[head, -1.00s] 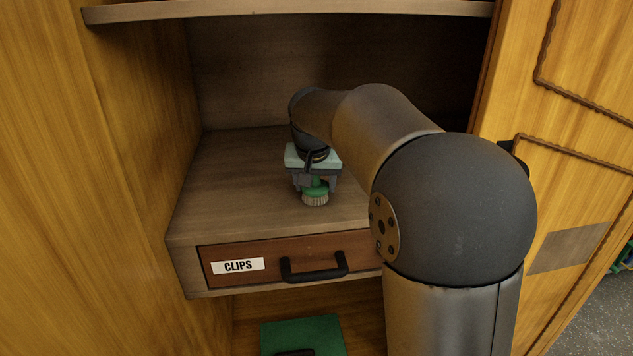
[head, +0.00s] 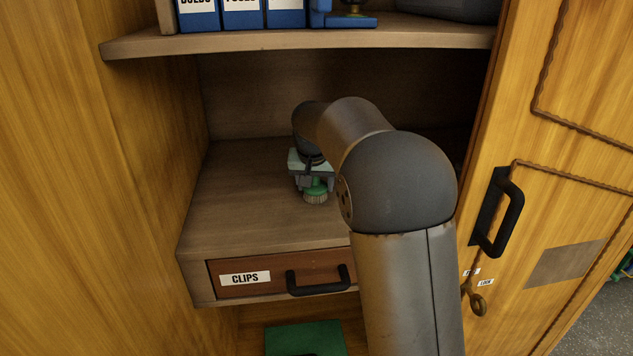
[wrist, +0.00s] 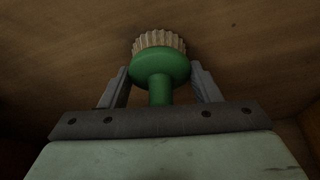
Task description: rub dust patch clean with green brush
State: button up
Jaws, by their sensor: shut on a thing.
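My gripper (head: 315,184) is over the wooden shelf board (head: 235,205) above the drawer in the head view. It is shut on the green brush (head: 316,195), which has a round green head and pale bristles pointing down at the board. In the wrist view the two fingers (wrist: 160,85) stand on either side of the brush's green stem, and the bristles of the brush (wrist: 158,42) face the brown wood. I cannot tell whether the bristles touch the wood. I cannot make out a dust patch in either view; my arm hides part of the board's right side.
Below the board is a drawer labelled CLIPS (head: 245,278) with a black handle (head: 317,280). An upper shelf (head: 300,42) holds blue binders (head: 240,14). The open cabinet door (head: 560,110) stands at right with a black handle and a key. The board's left part is clear.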

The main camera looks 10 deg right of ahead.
jog(key=shift+w, duration=0.1)
jog(key=shift+r+p, duration=2.4)
jog(key=shift+r, duration=0.65)
jog(key=shift+r, duration=0.1)
notch_tip(320, 180, up, 2)
jog(key=shift+r+p, duration=0.15)
jog(key=shift+p, duration=0.95)
jog(key=shift+r, duration=0.7)
jog(key=shift+r+p, duration=0.1)
jog(key=shift+p, duration=0.25)
jog(key=shift+d+f+b, duration=0.25)
jog(key=shift+f+b, duration=0.65)
jog(key=shift+f, duration=0.45)
jog(key=shift+d+f+b, duration=0.3)
jog(key=shift+f+b, duration=0.6)
jog(key=shift+f, duration=0.5)
jog(key=shift+d+f+b, duration=0.25)
jog(key=shift+f+b, duration=0.65)
jog(key=shift+f, duration=0.45)
jog(key=shift+f+b, duration=0.75)
jog(key=shift+f, duration=0.35)
